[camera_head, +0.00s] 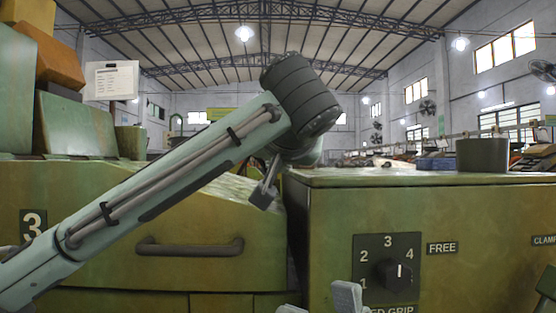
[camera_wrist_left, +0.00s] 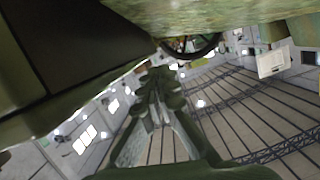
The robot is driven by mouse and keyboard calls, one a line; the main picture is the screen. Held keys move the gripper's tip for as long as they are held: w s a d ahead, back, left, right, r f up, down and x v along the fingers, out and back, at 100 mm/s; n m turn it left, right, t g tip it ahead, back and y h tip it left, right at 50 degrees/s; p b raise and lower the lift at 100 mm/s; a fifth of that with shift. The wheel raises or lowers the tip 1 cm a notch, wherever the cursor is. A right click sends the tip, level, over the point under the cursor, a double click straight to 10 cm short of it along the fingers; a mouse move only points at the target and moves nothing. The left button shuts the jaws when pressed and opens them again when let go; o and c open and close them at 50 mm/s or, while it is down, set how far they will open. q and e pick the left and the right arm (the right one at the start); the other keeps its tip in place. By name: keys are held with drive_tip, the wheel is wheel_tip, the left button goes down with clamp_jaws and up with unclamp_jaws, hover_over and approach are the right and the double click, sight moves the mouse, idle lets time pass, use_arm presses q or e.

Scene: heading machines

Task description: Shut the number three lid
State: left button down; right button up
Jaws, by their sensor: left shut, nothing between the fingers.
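The machine marked with a number 3 plate (camera_head: 33,224) fills the left of the head view. Its olive-green lid (camera_head: 215,215) has a curved top edge and a dark bar handle (camera_head: 190,247) across its front. I cannot tell how far the lid stands open. My left arm crosses in front of it. My left gripper (camera_head: 263,194) is shut and empty at the lid's upper right, above and right of the handle; contact is unclear. It also shows in the left wrist view (camera_wrist_left: 158,88), under green surfaces. Pale tips, seemingly of my right gripper (camera_head: 320,302), show at the bottom edge.
A green cabinet (camera_head: 430,225) with a flat top stands right of the lid, across a narrow dark gap. It bears a black dial (camera_head: 390,274) numbered 1 to 4 and a FREE label (camera_head: 442,248). A grey cylinder (camera_head: 483,155) stands on top. Blocks and boxes stand at left.

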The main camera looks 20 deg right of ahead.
use_arm(q)
drive_tip(key=shift+s, duration=0.1)
drive_tip(key=v, duration=1.1)
drive_tip(key=shift+s, duration=0.35)
drive_tip(key=shift+a, duration=0.15)
